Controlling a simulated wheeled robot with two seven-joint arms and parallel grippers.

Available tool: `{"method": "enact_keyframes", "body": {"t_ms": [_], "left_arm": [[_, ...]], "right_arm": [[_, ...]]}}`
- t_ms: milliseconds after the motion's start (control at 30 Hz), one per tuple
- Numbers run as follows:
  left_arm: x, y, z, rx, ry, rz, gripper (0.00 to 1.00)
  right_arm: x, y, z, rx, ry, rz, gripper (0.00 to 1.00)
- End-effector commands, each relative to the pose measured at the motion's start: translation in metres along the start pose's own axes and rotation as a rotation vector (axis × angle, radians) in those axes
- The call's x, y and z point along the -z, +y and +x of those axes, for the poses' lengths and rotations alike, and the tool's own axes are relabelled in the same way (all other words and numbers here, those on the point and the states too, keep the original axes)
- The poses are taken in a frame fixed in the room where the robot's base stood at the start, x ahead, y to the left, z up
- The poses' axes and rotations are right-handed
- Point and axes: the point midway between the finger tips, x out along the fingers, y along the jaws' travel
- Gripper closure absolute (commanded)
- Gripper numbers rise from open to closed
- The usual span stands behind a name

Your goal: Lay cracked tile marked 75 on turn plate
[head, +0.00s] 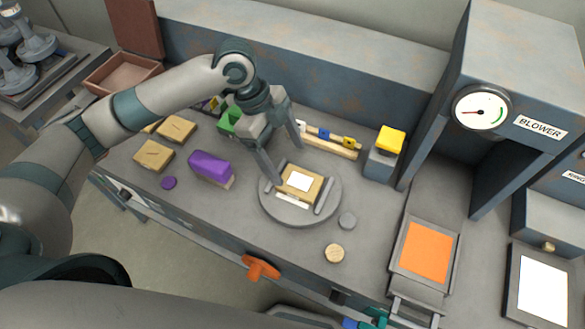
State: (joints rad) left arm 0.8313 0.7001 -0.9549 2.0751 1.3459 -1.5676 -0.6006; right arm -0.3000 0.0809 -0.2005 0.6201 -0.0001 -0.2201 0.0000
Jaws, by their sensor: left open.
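A tan tile (313,190) with a white patch lies on the round grey turn plate (270,208), between two raised grey bars. I cannot read any number on it. My left gripper (288,164) is open and empty, with its fingers pointing down just behind and to the left of the tile. One fingertip is close to the plate's rear left edge; I cannot tell if it touches. More tan tiles lie at the left of the bench: one at the back (176,127) and one in front with a dark line (153,156). My right gripper is not in view.
A purple block (210,167) and a purple disc (168,183) are left of the plate. A yellow-topped box (390,140) stands behind right. A grey disc (348,220) and tan disc (334,253) lie in front right. The blower housing (515,60) and orange-surfaced tray (427,252) are at right.

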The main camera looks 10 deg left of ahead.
Motion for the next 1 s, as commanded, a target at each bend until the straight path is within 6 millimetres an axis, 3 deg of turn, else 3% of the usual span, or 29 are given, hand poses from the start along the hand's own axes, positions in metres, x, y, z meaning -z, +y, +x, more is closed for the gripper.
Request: {"method": "enact_keyframes", "body": {"t_ms": [100,300,1000], "left_arm": [[0.000,-0.001,-0.019,0.004,-0.001,0.000,0.21],[0.000,0.000,-0.039,0.001,0.000,0.000,0.21],[0.000,0.000,-0.043,0.000,0.000,0.000,0.21]], "right_arm": [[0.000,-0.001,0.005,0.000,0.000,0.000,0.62],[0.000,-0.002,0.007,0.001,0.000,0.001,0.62],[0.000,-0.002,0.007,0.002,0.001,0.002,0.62]]}}
